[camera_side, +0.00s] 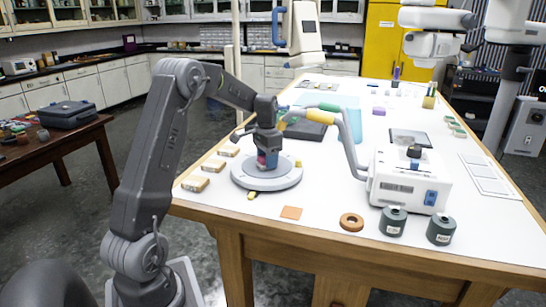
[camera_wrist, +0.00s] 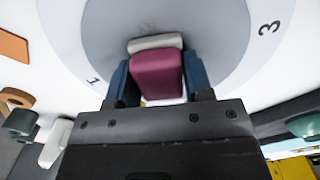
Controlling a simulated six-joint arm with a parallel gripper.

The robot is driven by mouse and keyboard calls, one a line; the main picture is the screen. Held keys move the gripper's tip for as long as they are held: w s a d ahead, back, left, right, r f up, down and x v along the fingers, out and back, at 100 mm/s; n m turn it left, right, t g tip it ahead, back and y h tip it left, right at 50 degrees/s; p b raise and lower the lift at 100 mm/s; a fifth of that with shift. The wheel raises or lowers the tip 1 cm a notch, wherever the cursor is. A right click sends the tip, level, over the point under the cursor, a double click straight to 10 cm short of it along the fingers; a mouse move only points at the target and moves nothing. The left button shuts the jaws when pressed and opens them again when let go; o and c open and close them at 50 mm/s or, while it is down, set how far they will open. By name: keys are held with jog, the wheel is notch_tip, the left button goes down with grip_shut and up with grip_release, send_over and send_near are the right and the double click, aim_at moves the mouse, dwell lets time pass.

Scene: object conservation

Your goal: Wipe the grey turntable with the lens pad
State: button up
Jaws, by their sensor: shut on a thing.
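The grey turntable (camera_side: 287,178) is a round disc on the white table, near its front left. In the wrist view the turntable (camera_wrist: 95,30) fills the upper middle, with the numbers 1 and 3 on its pale outer ring. My gripper (camera_side: 267,160) points down over the turntable. In the wrist view my gripper (camera_wrist: 157,82) has its two blue fingers shut on the lens pad (camera_wrist: 157,75), which has a maroon body and a pale grey strip at its far edge. The pad is over the inner grey disc; I cannot tell if it touches.
Several wooden blocks (camera_side: 195,184) lie left of the turntable. An orange square (camera_side: 291,212), a brown ring (camera_side: 351,222) and two dark green rolls (camera_side: 393,221) lie along the front. A white machine with a curved arm (camera_side: 409,180) stands to the right.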

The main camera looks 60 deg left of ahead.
aim_at(258, 169)
jog(key=shift+s+d, duration=0.3)
jog(key=shift+s, duration=0.65)
jog(key=shift+s+d, duration=0.25)
jog(key=shift+s, duration=0.7)
jog(key=shift+w+a, duration=0.45)
jog(key=shift+w, duration=0.2)
jog(key=shift+w+a, duration=0.3)
jog(key=shift+w, duration=0.8)
jog(key=shift+w+a, duration=0.25)
jog(key=shift+w, duration=0.85)
jog(key=shift+w+a, duration=0.3)
jog(key=shift+w, duration=0.8)
jog(key=shift+s+d, duration=0.35)
jog(key=shift+s, duration=0.9)
jog(key=shift+s+d, duration=0.3)
jog(key=shift+s, duration=1)
jog(key=shift+s+d, duration=0.35)
jog(key=shift+s, duration=0.9)
jog(key=shift+s+r, duration=0.15)
jog(key=shift+r, duration=0.05)
notch_tip(258, 169, up, 8)
jog(key=shift+f, duration=0.2)
